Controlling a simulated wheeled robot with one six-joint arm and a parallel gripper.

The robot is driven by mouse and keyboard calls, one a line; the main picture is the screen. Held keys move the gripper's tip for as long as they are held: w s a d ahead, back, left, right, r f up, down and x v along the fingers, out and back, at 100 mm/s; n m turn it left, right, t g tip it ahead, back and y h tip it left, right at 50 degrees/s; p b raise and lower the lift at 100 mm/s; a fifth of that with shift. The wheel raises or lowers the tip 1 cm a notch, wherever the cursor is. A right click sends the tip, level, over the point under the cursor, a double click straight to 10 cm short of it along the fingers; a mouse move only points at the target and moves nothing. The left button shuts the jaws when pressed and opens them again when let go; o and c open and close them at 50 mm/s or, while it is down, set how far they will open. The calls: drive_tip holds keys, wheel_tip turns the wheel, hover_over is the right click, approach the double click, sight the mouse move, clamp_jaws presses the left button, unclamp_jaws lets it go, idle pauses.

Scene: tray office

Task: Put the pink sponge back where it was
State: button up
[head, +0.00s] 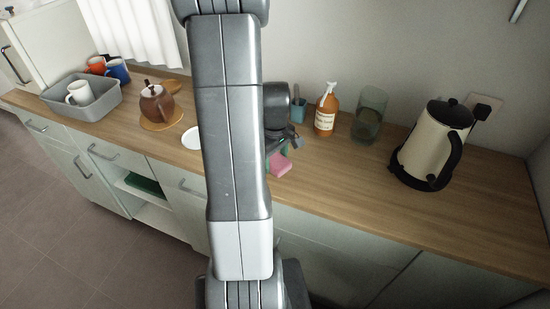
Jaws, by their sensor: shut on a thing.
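The pink sponge (281,166) shows just right of my arm, near the middle of the counter. My gripper (285,146) is at the sponge, shut on it. A bit of green shows beside the sponge at the gripper, and I cannot tell what it belongs to. My arm hides most of the gripper's left side and part of the counter behind it. I cannot tell whether the sponge touches the counter.
Behind the gripper stand a teal cup (298,110), an orange spray bottle (326,112) and a green glass vase (369,115). A cream kettle (433,145) stands right. Left are a white plate (191,138), brown teapot (156,104) and grey tub (104,105) with mugs. The front right counter (370,185) is clear.

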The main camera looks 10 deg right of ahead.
sight(275, 159)
drive_tip(key=shift+f, duration=0.15)
drive_tip(key=o, duration=1)
wheel_tip(275, 159, up, 12)
drive_tip(key=shift+r, duration=0.2)
